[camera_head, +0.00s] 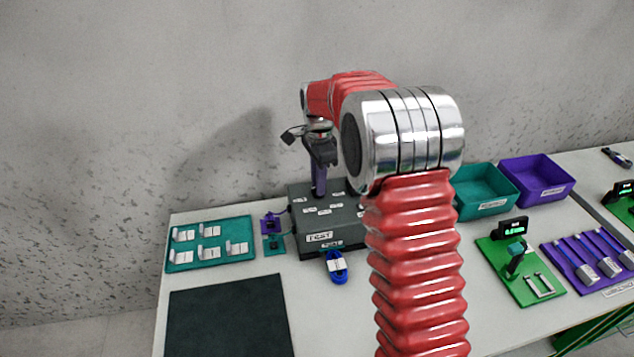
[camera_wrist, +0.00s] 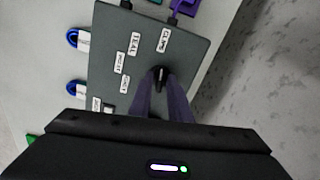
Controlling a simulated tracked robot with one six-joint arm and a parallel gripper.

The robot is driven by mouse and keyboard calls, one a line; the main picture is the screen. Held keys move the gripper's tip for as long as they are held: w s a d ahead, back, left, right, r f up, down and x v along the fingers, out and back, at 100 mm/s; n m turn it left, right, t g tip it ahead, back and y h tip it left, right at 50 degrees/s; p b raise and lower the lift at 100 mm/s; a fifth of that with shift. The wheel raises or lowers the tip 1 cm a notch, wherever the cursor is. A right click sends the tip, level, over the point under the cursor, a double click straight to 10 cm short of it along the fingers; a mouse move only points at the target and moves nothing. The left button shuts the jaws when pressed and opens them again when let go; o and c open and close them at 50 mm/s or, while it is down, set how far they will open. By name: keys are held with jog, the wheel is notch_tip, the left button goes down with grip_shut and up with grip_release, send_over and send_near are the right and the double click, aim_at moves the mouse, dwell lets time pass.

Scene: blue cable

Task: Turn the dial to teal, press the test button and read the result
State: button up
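The dark grey test box (camera_head: 304,245) stands on the table with a TEST label on its front; it also shows in the wrist view (camera_wrist: 106,60). Its top carries several white labels; one (camera_wrist: 134,43) reads TEAL. A small black dial (camera_wrist: 159,74) rises from the top. My gripper (camera_wrist: 161,88) points down with its purple fingers on either side of the dial; whether they touch it I cannot tell. In the head view the purple fingers (camera_head: 319,182) reach the box top. My arm hides the box's right side. I see no clear test button or result.
Purple (camera_head: 271,223) and teal (camera_head: 274,245) connectors sit left of the box. A blue cable coil (camera_head: 337,268) lies in front. A teal tray (camera_head: 212,262) is left, a dark mat (camera_head: 230,320) nearer. Teal (camera_head: 484,205) and purple (camera_head: 540,191) bins and a green fixture (camera_head: 520,285) stand right.

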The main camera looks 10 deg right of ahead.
grip_shut()
jog(key=shift+a, duration=0.2)
jog(key=shift+d, duration=0.1)
jog(key=shift+n, duration=1.6)
jog(key=n, duration=0.4)
jog(key=shift+n, duration=0.3)
jog(key=shift+r, duration=0.1)
